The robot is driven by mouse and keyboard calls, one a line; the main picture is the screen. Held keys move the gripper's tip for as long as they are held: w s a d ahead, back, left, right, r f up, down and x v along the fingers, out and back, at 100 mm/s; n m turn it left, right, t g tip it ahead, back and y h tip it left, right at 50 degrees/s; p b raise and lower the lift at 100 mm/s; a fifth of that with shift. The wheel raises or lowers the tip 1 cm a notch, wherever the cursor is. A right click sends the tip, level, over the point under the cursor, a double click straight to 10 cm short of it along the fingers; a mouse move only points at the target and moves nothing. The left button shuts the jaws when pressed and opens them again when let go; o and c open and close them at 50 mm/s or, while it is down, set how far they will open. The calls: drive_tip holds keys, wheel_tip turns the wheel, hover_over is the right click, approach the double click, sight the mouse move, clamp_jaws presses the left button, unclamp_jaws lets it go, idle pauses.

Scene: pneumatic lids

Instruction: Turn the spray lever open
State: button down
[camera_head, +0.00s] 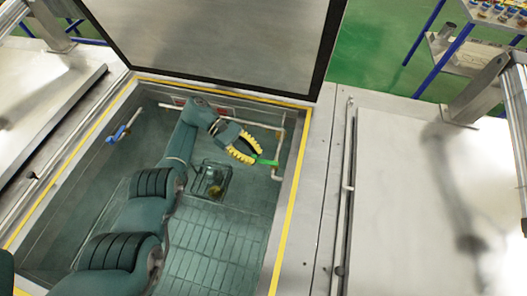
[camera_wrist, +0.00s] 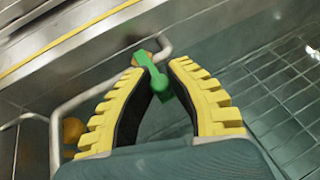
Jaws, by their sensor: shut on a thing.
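The spray lever is green; in the head view the lever (camera_head: 268,162) sticks out beside the fingertips, at the right wall of the sunken tank. In the wrist view the lever (camera_wrist: 154,73) lies between the fingertips, joined to a brass fitting on a pale pipe. My gripper (camera_head: 255,157) reaches down inside the tank. Its yellow ribbed fingers with dark inner pads, also seen in the wrist view (camera_wrist: 158,68), are shut on the lever. The fingertips hide part of it.
The tank's large lid (camera_head: 215,40) stands open at the back. A blue-handled valve (camera_head: 118,134) is on the left wall. Pale pipe (camera_wrist: 95,95) runs close beside the fingers. A drain fitting (camera_head: 211,181) sits in the tiled floor. Closed lids (camera_head: 415,190) flank the tank.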

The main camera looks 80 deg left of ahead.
idle(0.5)
drive_tip(key=c, duration=1.3)
unclamp_jaws()
